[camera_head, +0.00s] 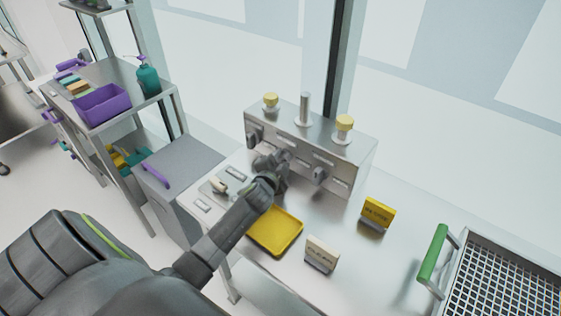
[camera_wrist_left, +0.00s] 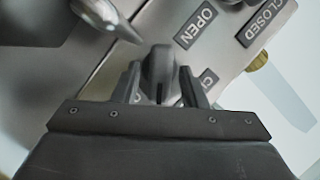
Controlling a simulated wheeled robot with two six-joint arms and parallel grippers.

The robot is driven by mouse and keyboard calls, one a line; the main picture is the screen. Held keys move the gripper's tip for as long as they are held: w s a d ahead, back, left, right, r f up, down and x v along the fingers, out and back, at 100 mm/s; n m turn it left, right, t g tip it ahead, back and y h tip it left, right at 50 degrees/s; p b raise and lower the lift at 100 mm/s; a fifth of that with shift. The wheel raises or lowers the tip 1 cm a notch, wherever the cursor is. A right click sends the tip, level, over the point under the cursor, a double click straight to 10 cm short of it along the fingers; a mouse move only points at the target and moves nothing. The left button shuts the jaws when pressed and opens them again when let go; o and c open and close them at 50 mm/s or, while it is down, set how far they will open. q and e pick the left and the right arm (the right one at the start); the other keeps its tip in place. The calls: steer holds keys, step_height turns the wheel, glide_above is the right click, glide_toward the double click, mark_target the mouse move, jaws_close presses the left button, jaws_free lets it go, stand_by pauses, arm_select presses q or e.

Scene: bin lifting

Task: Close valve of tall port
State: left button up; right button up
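The metal valve box (camera_head: 350,157) stands at the back of the bench. Its tall port (camera_head: 304,108) is a bare upright metal tube in the middle of the top, between two yellow-capped ports. My left gripper (camera_head: 283,158) is at the front of the box, below the tall port, and hides the middle valve in the head view. In the left wrist view, a dark valve knob (camera_wrist_left: 158,70) lies between the two fingers of my left gripper (camera_wrist_left: 160,85). I cannot tell whether the fingers press on it. My right gripper is out of view.
Other valve knobs sit left (camera_head: 253,137) and right (camera_head: 320,175) on the box. In front are a yellow tray (camera_head: 275,232), a white sign (camera_head: 321,254) and a yellow sign (camera_head: 377,213). A wire basket (camera_head: 505,285) with a green handle is at right.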

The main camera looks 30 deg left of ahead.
arm_select(q)
jaws_close()
steer(key=n+p, duration=0.1)
steer(key=p, duration=0.1)
steer(key=n+h+p, duration=0.1)
steer(key=p, duration=0.2)
steer(key=shift+a+r+n+g+h, duration=0.2)
steer(key=shift+r+n+g+h, duration=0.1)
steer(key=shift+r+g, duration=0.1)
steer(key=shift+f+n+p, duration=0.1)
steer(key=shift+n+p, duration=0.4)
steer(key=shift+p, duration=0.2)
steer(key=shift+a+f+n+h, duration=0.1)
steer(key=shift+f+n+h, duration=0.05)
steer(key=shift+n+h, duration=0.4)
steer(key=n+b, duration=0.1)
steer(key=n+h+b, duration=0.1)
steer(key=shift+a+f+g+h+b, duration=0.15)
steer(key=shift+g+h+b, duration=0.1)
steer(key=shift+g+b, duration=0.1)
steer(key=shift+n+h+b, duration=0.4)
steer(key=shift+n+b, duration=0.05)
steer(key=shift+b, duration=0.05)
